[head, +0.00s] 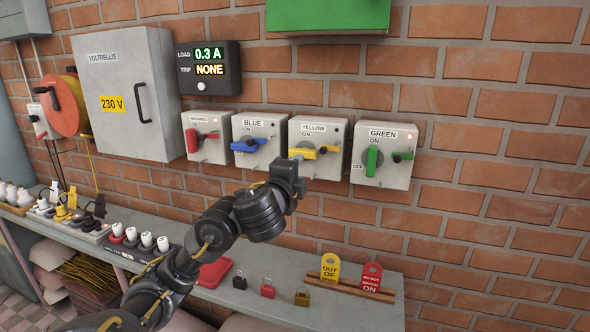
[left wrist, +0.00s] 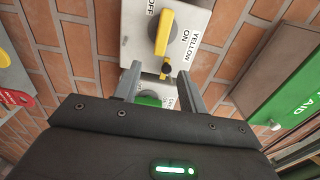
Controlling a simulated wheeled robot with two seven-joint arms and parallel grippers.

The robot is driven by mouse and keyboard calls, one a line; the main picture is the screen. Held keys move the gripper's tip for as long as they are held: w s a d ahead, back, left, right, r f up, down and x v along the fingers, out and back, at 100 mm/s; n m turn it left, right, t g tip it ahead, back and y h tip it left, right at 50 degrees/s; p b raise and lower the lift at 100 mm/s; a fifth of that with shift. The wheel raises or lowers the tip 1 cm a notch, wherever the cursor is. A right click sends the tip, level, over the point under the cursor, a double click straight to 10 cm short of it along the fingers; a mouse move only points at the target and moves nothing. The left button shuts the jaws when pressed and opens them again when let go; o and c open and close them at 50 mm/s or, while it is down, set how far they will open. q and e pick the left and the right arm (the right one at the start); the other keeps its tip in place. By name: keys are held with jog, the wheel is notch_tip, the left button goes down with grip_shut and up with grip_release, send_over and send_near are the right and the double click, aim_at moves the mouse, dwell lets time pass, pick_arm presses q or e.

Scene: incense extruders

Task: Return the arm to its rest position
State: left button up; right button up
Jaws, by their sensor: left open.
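My left gripper (head: 297,160) is in front of the yellow switch box (head: 296,131), near its lower left part. In the left wrist view the fingers (left wrist: 158,78) are apart with nothing held between them. The yellow handle (left wrist: 163,32) shows just beyond the fingertips; I cannot tell whether they touch the box. My right gripper is not in view.
The display (head: 208,69) reads load 0.3 A, trip NONE. A grey cabinet (head: 125,95) is at left. Below, the shelf (head: 225,300) holds padlocks (head: 268,288), a yellow tag (head: 330,268) and a red tag (head: 371,277). A green box (head: 328,15) hangs above.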

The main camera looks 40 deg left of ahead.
pick_arm(q)
jog(key=shift+a, duration=0.15)
jog(key=s+d+f+n+g+h, duration=0.1)
jog(key=s+d+f+n+g, duration=0.15)
jog(key=f, duration=0.75)
jog(key=s+d+f+n+g+h, duration=0.1)
jog(key=s+d+f+g, duration=0.2)
jog(key=f, duration=0.7)
jog(key=s+d+f+n+g+h, duration=0.1)
jog(key=s+d+f+n+g, duration=0.3)
jog(key=f, duration=0.6)
jog(key=s+d+f+n+g+h, duration=0.1)
jog(key=s+d+f+n+g, duration=0.15)
jog(key=s+f, duration=0.7)
jog(key=s+d+f+n+g+h, duration=0.1)
jog(key=s+d+f+n+g, duration=0.15)
jog(key=s+f, duration=1)
jog(key=f, duration=0.9)
jog(key=s+f, duration=0.3)
jog(key=f, duration=0.9)
jog(key=s+a+f+g, duration=0.1)
jog(key=s+a+f, duration=0.2)
jog(key=s+f, duration=1.1)
jog(key=shift+s+a+g, duration=0.15)
jog(key=shift+s+g, duration=0.2)
jog(key=shift+s, duration=0.45)
